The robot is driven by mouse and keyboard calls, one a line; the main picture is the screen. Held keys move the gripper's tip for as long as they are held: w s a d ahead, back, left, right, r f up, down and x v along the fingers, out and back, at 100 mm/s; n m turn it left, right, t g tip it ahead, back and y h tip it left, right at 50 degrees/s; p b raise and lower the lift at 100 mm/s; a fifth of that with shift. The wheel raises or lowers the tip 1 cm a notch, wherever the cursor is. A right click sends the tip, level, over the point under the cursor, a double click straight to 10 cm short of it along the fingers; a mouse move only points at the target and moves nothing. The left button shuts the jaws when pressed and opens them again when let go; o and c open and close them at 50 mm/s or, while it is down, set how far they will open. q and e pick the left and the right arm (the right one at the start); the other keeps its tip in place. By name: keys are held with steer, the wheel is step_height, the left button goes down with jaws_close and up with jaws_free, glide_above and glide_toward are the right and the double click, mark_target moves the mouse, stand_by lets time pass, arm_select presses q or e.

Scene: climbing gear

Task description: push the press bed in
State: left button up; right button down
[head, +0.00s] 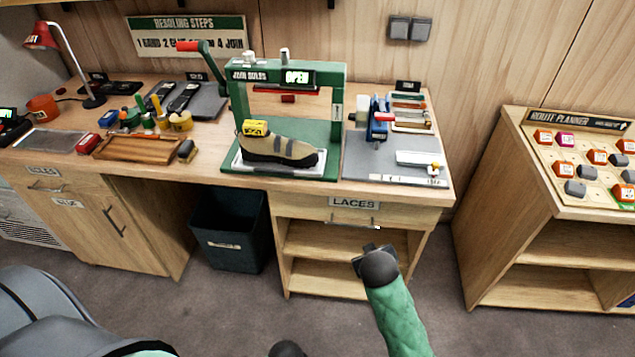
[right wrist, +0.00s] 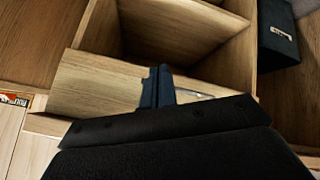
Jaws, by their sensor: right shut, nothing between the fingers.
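The green press (head: 338,120) stands on the workbench, its display reading OPEN. Its press bed (head: 240,162), a pale plate, sits at the front of the green base and carries a tan and grey shoe (head: 278,149) with a yellow block on its heel. The bed is near the bench's front edge. My right gripper (head: 372,248) is shut and empty, in front of the bench below the LACES drawer, lower than the bed and to its right. In the right wrist view its fingers (right wrist: 158,86) appear before the drawer front and shelves. My left gripper is out of view.
The press lever (head: 188,46) has a red handle. A grey mat (head: 375,160) with tools lies right of the press; a wooden tray (head: 120,148) lies left. A dark bin (head: 232,220) stands under the bench. A route planner stand (head: 530,160) is at right.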

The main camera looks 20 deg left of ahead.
mark_target(319, 175)
steer(key=s+a+r+n+t+y, duration=0.1)
steer(key=s+a+r+n+t, duration=0.2)
steer(key=a+r+n+t, duration=0.7)
steer(key=s+a+r+n+g+y, duration=0.1)
steer(key=s+a+r+n, duration=0.4)
steer(key=n, duration=1.1)
steer(key=w+a+n+p, duration=0.1)
steer(key=w, duration=0.3)
steer(key=w+a+n+p, duration=0.1)
steer(key=w+n+p, duration=0.1)
steer(key=w, duration=0.3)
steer(key=w+a+n+p, duration=0.1)
steer(key=w, duration=0.3)
steer(key=shift+w+a+r+p, duration=0.15)
steer(key=shift+w+a+p, duration=0.1)
steer(key=shift+a+p, duration=0.05)
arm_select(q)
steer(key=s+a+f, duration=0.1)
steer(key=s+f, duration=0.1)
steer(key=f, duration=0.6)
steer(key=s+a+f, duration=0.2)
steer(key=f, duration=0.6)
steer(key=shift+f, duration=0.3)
arm_select(e)
steer(key=shift+w+a, duration=0.2)
steer(key=shift+w, duration=0.45)
